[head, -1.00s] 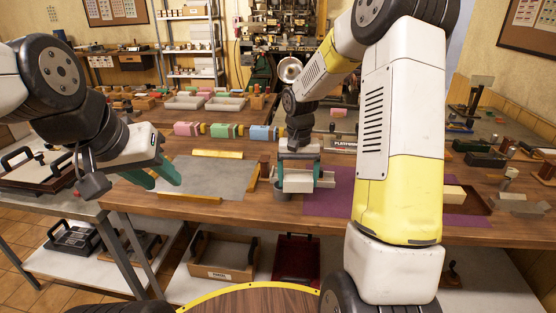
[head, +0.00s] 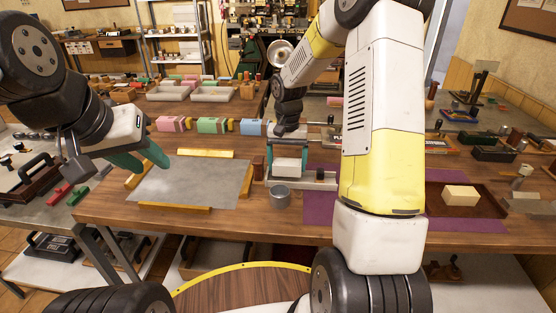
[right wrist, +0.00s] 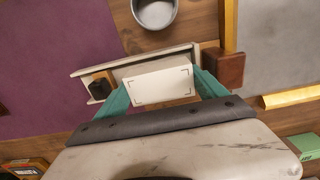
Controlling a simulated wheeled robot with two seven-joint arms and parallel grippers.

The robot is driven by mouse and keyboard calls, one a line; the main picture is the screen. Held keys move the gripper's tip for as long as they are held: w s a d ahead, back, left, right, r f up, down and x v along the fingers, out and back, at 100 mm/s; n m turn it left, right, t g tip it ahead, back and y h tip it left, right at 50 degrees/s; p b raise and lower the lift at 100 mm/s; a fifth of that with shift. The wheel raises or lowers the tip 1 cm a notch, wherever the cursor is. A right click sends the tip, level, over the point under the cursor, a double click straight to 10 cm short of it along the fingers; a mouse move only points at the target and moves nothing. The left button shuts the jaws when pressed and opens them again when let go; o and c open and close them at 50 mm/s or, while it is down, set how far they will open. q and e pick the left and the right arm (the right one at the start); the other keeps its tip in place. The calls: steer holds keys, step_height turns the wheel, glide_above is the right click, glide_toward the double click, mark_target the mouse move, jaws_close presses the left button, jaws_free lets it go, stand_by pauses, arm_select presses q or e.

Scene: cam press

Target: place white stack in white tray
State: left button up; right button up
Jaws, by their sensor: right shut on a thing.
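My right gripper (right wrist: 161,87) is shut on the white stack (right wrist: 158,84), a pale block with dark corner marks on its face. The stack also shows in the head view (head: 290,166), between the teal fingers of the right gripper (head: 287,165). A low pale tray-like piece (right wrist: 136,60) lies just beyond the stack; I cannot tell whether they touch. It shows in the head view (head: 318,184) below and right of the stack. My left gripper (head: 140,160) is open and empty over the left end of the grey mat.
A metal cup (head: 280,197) stands in front of the stack. Pink (head: 173,124), green (head: 212,126) and blue (head: 253,127) blocks stand behind the grey mat (head: 195,181). A cream block (head: 460,195) sits in a dark tray at right. Pale trays (head: 212,93) stand further back.

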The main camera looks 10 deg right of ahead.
steer(key=shift+f, duration=1.5)
steer(key=o, duration=1.2)
steer(key=shift+f, duration=0.15)
step_height(320, 180, up, 12)
steer(key=shift+r, duration=0.1)
step_height(320, 180, up, 5)
steer(key=t, duration=0.1)
glide_above(287, 171)
steer(key=s, duration=0.2)
steer(key=s+r+n+t, duration=0.1)
steer(key=s+r, duration=0.1)
steer(key=s, duration=0.4)
steer(key=s+a+r+n+t+y, duration=0.1)
steer(key=s+r+t, duration=0.1)
steer(key=s, duration=0.5)
steer(key=s+r+n+t+y, duration=0.1)
steer(key=s+r+t, duration=0.1)
steer(key=s, duration=0.5)
steer(key=shift+s+a+r+n, duration=0.1)
steer(key=shift+a+r+n, duration=0.1)
steer(key=shift+r, duration=0.25)
steer(key=shift+a+r+n, duration=0.15)
steer(key=shift+r+n, duration=0.05)
steer(key=shift+r, duration=0.2)
